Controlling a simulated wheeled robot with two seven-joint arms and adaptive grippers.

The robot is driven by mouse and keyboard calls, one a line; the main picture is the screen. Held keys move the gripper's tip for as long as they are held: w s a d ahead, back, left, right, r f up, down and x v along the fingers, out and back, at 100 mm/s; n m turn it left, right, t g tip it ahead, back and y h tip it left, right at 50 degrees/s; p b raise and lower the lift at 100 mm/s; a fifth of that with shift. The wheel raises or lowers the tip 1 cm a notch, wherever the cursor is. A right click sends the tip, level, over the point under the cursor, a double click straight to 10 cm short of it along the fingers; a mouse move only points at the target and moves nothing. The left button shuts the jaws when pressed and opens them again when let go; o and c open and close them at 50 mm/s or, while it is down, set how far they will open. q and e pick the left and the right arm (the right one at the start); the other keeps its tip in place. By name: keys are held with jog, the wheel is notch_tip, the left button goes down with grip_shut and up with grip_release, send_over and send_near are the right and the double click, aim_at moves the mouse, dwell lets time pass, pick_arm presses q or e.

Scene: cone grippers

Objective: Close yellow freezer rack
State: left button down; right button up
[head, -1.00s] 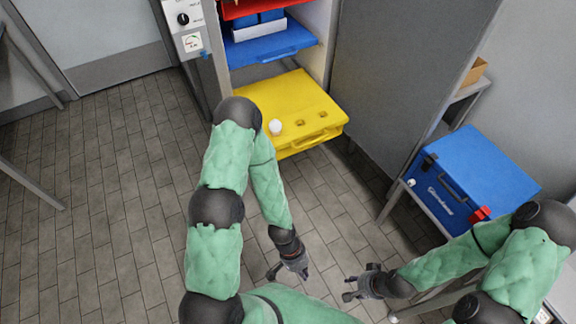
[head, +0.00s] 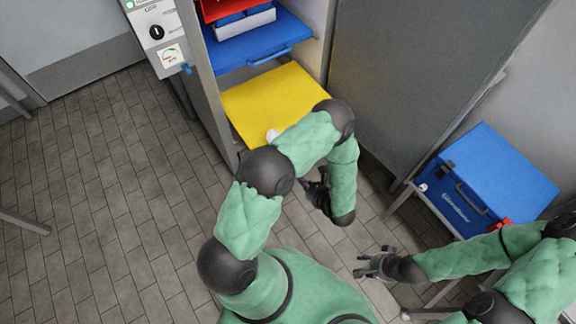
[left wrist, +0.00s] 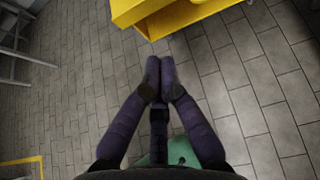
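The yellow rack (head: 270,95) sticks out of the freezer below a blue rack (head: 258,48). Its front part is hidden behind my left arm in the head view. A small white round object (head: 272,135) shows at the rack, partly covered by the arm. The yellow rack also shows at the top of the left wrist view (left wrist: 190,14). My left gripper (head: 312,187) is in front of and below the rack, apart from it. In the left wrist view its fingertips (left wrist: 160,78) are together with nothing between them. My right gripper (head: 372,264) is open and empty, further right.
The grey freezer door (head: 410,80) stands open right of the rack. A blue box (head: 485,180) sits on a stand at the right. The control panel (head: 158,38) is left of the opening. The tiled floor at left (head: 100,190) is clear.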

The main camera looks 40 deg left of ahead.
pick_arm(q)
jog(key=r+b+x, duration=0.1)
jog(key=b+x, duration=0.3)
jog(key=x, duration=0.9)
jog(key=shift+w+a+r, duration=0.3)
jog(key=shift+w+a, duration=0.15)
jog(key=shift+a, duration=0.15)
